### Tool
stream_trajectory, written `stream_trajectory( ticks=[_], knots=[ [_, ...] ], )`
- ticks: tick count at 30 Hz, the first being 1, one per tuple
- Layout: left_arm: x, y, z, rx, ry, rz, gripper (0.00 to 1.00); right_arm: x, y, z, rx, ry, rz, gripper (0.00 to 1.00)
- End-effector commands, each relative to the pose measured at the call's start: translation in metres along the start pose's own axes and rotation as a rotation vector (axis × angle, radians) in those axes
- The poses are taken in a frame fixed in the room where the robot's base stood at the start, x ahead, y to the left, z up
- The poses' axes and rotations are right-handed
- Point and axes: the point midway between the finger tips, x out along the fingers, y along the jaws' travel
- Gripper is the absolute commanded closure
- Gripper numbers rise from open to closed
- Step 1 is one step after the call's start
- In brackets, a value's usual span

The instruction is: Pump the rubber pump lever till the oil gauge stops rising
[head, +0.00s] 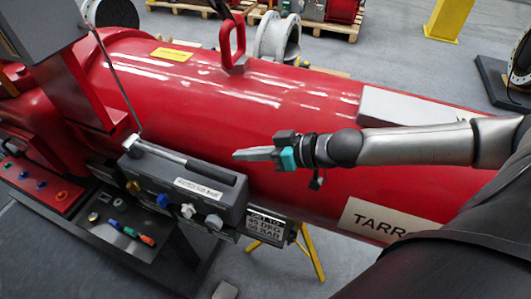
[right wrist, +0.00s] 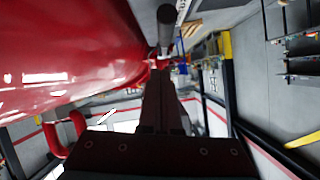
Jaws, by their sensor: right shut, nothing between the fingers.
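The pump lever (head: 212,173) lies along the top of a grey pump unit (head: 165,190). It has a metal rod at its left and a black rubber grip at its right end. My right gripper (head: 236,155) is shut and empty. It points left, just beyond and slightly above the grip's right end in the picture, and looks apart from it. In the right wrist view the shut fingers (right wrist: 160,75) point up the picture, and a dark round-ended bar that looks like the lever grip (right wrist: 165,28) is ahead of them. I cannot make out an oil gauge. My left gripper is not in view.
A big red cylinder (head: 270,105) with a red lifting eye (head: 233,62) runs behind the pump. A tool tray (head: 115,235) with coloured-handled tools sits below left. A red panel with buttons (head: 40,185) is at far left. A yellow stand (head: 300,250) is below.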

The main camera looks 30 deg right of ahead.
Motion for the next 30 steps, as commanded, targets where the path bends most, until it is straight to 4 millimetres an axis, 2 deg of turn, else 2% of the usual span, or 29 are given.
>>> stream_trajectory(
  ticks=[6,15,26,30],
  knots=[
    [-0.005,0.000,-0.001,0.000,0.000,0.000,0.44,-0.023,0.001,0.005,0.002,-0.005,-0.001,1.00],
    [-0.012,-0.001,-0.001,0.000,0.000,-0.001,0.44,-0.039,0.002,0.008,0.001,0.000,-0.001,1.00],
    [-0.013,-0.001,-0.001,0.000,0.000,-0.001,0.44,-0.041,0.001,0.010,0.000,-0.001,-0.002,1.00],
    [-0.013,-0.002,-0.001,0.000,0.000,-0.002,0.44,-0.032,-0.013,0.021,-0.007,-0.026,-0.009,1.00]
  ],
)
